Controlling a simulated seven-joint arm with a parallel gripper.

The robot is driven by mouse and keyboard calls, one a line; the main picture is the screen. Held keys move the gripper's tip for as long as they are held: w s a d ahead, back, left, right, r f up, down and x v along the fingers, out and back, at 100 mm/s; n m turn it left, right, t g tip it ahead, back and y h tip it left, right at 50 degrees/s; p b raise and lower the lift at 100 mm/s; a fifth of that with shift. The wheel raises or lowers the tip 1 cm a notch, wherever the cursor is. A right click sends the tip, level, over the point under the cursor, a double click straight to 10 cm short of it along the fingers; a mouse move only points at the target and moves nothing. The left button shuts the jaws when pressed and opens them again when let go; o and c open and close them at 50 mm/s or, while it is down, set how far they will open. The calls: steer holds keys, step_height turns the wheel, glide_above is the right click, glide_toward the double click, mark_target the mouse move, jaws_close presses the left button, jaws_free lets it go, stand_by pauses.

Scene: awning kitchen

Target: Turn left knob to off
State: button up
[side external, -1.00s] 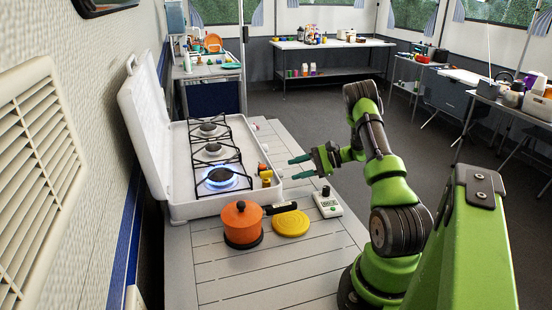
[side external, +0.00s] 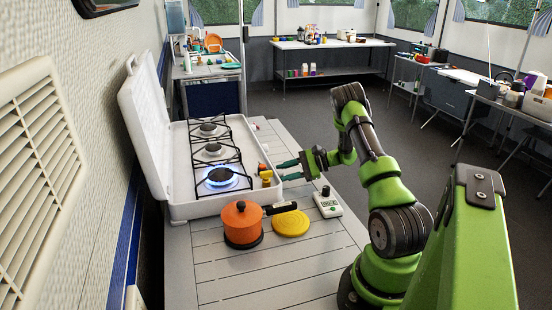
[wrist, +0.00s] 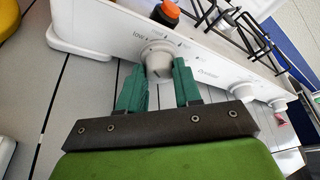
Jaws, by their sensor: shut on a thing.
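The white stove (side external: 190,208) has its lid up, and blue flame burns at its nearest burner (side external: 221,177). In the wrist view, the left knob (wrist: 158,58) is a white dial on the stove's front panel (wrist: 110,30), with "low" marked beside it. My gripper (side external: 280,171) is at the stove's front edge in the side view. In the wrist view its green fingers (wrist: 158,72) are on both sides of the left knob, shut on it. The fingertips partly hide the knob's sides.
Two more white knobs (wrist: 243,92) sit further right on the panel. An orange pot (side external: 241,226), a yellow trivet (side external: 291,223) and a white device (side external: 328,204) are on the table nearer the camera.

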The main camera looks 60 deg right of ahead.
steer(key=m+g+y, duration=0.1)
steer(key=m, duration=0.1)
steer(key=shift+d+r+m+g, duration=0.1)
steer(key=shift+d+m+g, duration=0.05)
steer(key=shift+m+g, duration=0.2)
steer(key=m+g, duration=0.1)
steer(key=m+y, duration=0.1)
steer(key=m, duration=0.1)
steer(key=shift+w+d+g+y, duration=0.1)
steer(key=shift+w+g+y, duration=0.05)
steer(key=shift+g+y, duration=0.2)
steer(key=m, duration=0.1)
steer(key=m+g+y, duration=0.1)
steer(key=m, duration=0.1)
steer(key=shift+w+d+y, duration=0.1)
steer(key=shift+d+y, duration=0.05)
steer(key=shift+y, duration=0.1)
steer(key=shift+m+g+y, duration=0.4)
steer(key=shift+m+y, duration=0.3)
steer(key=shift+m, duration=0.55)
steer(key=o, duration=0.8)
steer(key=shift+w, duration=0.1)
steer(key=shift+c, duration=0.2)
